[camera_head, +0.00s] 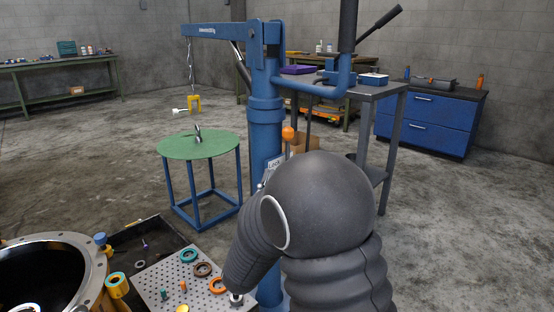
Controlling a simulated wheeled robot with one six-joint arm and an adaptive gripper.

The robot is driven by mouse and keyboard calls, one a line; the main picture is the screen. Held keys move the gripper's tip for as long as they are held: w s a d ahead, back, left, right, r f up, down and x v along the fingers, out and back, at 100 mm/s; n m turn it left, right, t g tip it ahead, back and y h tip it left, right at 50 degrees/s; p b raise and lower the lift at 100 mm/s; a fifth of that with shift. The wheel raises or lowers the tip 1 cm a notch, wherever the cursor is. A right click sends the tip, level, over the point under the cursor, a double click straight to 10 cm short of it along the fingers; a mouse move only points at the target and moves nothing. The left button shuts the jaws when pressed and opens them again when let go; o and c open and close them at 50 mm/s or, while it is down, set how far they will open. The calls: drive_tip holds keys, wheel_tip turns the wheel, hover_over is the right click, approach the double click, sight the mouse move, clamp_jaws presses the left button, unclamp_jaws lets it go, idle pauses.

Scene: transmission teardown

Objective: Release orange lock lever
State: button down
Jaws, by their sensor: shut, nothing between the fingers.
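The orange knob of the lock lever (288,133) shows just right of the blue crane column (265,150), above my dark grey arm. Its stem runs down behind the arm, so the lower part of the lever is hidden. A pale label reading "Lock" (274,163) is on the column just below and left of the knob. My arm's rounded joint and ribbed sleeves fill the lower middle of the picture, in front of the column. My gripper cannot be made out, and I see no contact with the knob.
A perforated plate (160,275) with rings and a large metal housing (85,250) lie lower left. A grey bench (378,90) stands behind right. Floor at right is clear.

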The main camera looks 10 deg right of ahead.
drive_tip(key=w+f+p+x, duration=0.1)
drive_tip(key=f+x, duration=0.1)
drive_tip(key=x, duration=1)
drive_tip(key=shift+w+d, duration=0.35)
drive_tip(key=shift+d, duration=0.1)
